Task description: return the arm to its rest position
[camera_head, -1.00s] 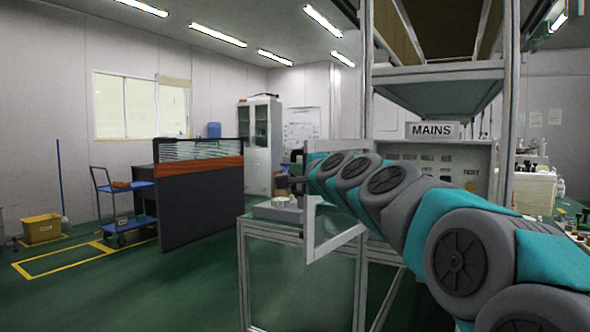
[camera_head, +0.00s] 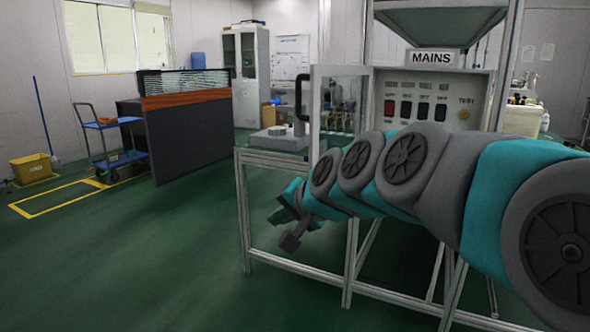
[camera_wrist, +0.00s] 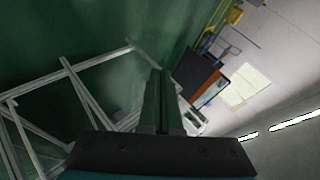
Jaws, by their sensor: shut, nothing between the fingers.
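My arm (camera_head: 400,175), teal and grey, reaches in from the right edge and slopes down to the left across the front of the bench frame. My gripper (camera_head: 291,242) is at its low left end, small and dark in the head view, beside the metal frame legs and above the green floor. In the wrist view my gripper (camera_wrist: 161,78) shows its two fingers side by side, shut with nothing held.
The MAINS panel (camera_head: 450,88) stands behind my arm, its clear door (camera_head: 338,108) with a black handle at its left. The metal bench frame (camera_head: 243,210) is close to my gripper. A grey block (camera_head: 275,140) lies on the bench. Open green floor (camera_head: 130,260) lies left.

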